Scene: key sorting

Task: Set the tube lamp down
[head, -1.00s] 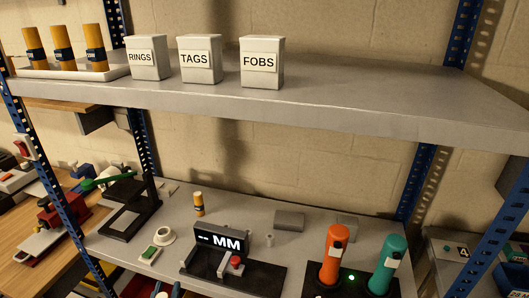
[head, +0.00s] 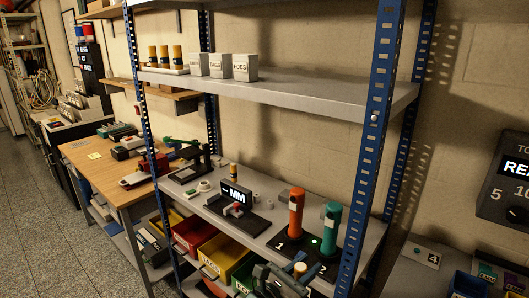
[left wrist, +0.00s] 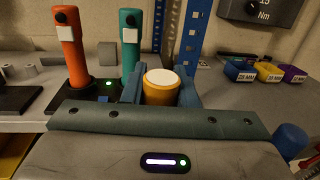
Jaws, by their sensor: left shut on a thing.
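The tube lamp, an amber cylinder with a white end, is in my left gripper (head: 297,264). In the left wrist view the lamp (left wrist: 160,90) stands between the two blue fingers (left wrist: 161,86), which are shut on it. Its lower part is hidden by the gripper body. In the head view my left gripper is at the bottom, in front of the lower shelf (head: 262,205) and below the dock with the orange torch (head: 296,213) and teal torch (head: 330,228). My right gripper is not in view.
A small amber cylinder (head: 233,171) and a display stand marked MM (head: 236,194) are on the lower shelf. A blue post (head: 375,120) rises right of the dock. Coloured bins (head: 195,232) sit below. A grey surface (head: 410,268) at the right has some bare room.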

